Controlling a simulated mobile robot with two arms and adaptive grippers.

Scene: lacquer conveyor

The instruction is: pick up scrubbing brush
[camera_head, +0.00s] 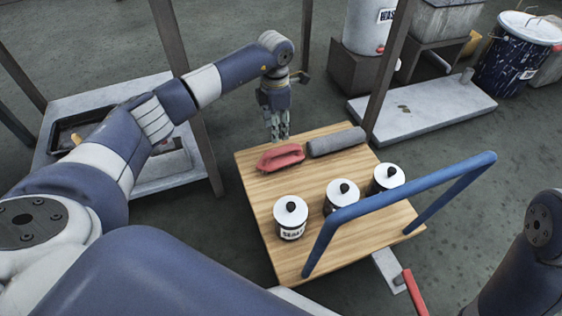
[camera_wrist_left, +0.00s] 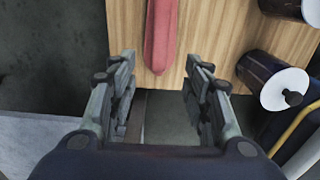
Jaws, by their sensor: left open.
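The scrubbing brush is the red handled piece (camera_head: 280,157) lying at the back left of the wooden cart top (camera_head: 250,188). It also shows in the left wrist view (camera_wrist_left: 160,40), at the top centre, ahead of the fingers. My left gripper (camera_head: 280,136) points down just behind the brush, near the cart's far edge. In the left wrist view its fingers (camera_wrist_left: 158,95) are spread, with nothing between them. The brush's bristles are hidden. Part of my right arm shows at the right edge, but its gripper is out of view.
A grey roll (camera_head: 337,141) lies right of the brush. White-lidded tins stand in front, one at the left (camera_head: 290,217), one in the middle (camera_head: 340,193) and one at the right (camera_head: 388,178). The cart's blue handle (camera_head: 400,195) rises at the front right. A dark post (camera_head: 388,70) stands behind.

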